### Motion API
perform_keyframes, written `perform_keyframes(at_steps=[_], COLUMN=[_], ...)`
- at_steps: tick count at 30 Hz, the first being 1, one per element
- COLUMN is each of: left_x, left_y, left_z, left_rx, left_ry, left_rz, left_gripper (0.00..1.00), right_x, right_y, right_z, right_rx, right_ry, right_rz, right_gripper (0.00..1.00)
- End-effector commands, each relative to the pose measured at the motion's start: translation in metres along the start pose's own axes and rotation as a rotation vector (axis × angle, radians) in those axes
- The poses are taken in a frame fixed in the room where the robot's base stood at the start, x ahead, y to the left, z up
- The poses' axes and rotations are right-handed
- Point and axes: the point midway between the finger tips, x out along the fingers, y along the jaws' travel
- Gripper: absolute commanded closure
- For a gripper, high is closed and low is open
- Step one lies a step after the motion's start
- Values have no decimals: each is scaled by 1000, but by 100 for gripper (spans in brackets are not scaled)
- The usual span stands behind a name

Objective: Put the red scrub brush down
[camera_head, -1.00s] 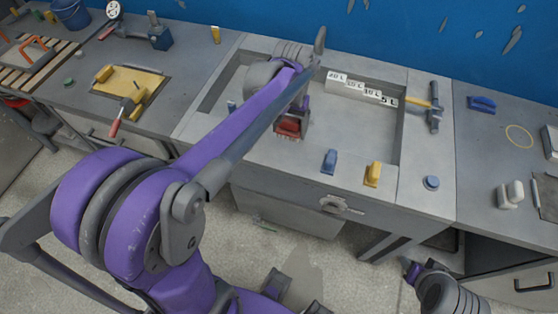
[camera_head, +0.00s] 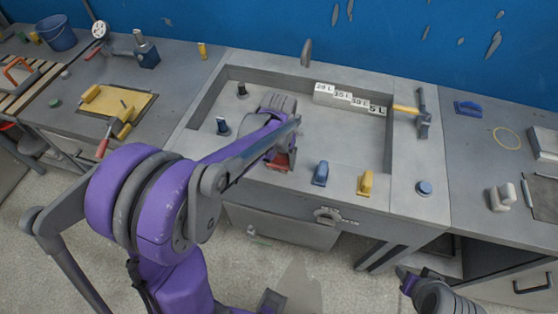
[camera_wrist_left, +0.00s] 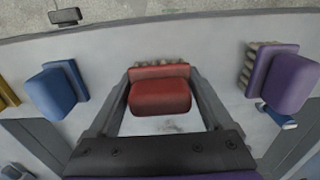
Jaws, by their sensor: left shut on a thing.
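The red scrub brush (camera_head: 281,162) is between the fingers of my left gripper (camera_head: 276,160), at the front of the sunken worktop. In the left wrist view the red brush (camera_wrist_left: 160,95) has its bristles towards the top of the picture, and the gripper fingers (camera_wrist_left: 165,115) close on its sides. It is level with a blue brush (camera_head: 320,172), which stands to its right in the head view. I cannot tell whether the red brush touches the worktop. My right gripper (camera_head: 406,280) shows partly at the lower right, its fingers unclear.
A yellow brush (camera_head: 366,182) stands right of the blue one. The left wrist view shows a purple brush (camera_wrist_left: 290,82) on the red brush's other side. Dark-knobbed pieces (camera_head: 222,126) stand at the recess's left. White numbered blocks (camera_head: 348,97) line the back. The recess's middle right is clear.

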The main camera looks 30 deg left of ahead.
Motion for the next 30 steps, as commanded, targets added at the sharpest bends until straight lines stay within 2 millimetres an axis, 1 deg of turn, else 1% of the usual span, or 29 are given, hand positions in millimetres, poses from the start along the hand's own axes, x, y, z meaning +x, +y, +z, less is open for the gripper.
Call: perform_keyframes(at_steps=[8, 9, 11, 12, 16, 19, 20, 23, 30], left_x=[10, 10, 10, 10, 8, -3, -6, -26, -81], left_y=[0, 0, 0, 0, 0, 1, 0, 0, 0], left_z=[1, 1, 1, 2, 2, 2, 2, 2, 1], left_rx=[0, 0, 0, 0, 0, 0, 0, 0, -1], left_ry=[-1, -1, -2, -2, -4, -4, -4, -3, -1], left_rz=[0, 0, 0, 0, 0, 1, 1, 0, 0], left_gripper=[68, 12, 1, 0, 0, 0, 0, 0, 0], right_x=[7, 6, 6, 6, 4, -2, -1, -2, -8], right_y=[0, 0, 0, 0, 0, 0, 0, 0, 0], right_z=[6, 6, 6, 6, 4, -2, -1, -2, -7], right_rx=[0, 0, 0, 0, 0, 0, 0, 0, 0], right_ry=[-5, -5, -5, -5, -3, 2, 1, 2, 6], right_rz=[0, 0, 0, 0, 0, 0, 0, 0, 0], right_gripper=[50, 50, 50, 50, 50, 50, 50, 50, 50])
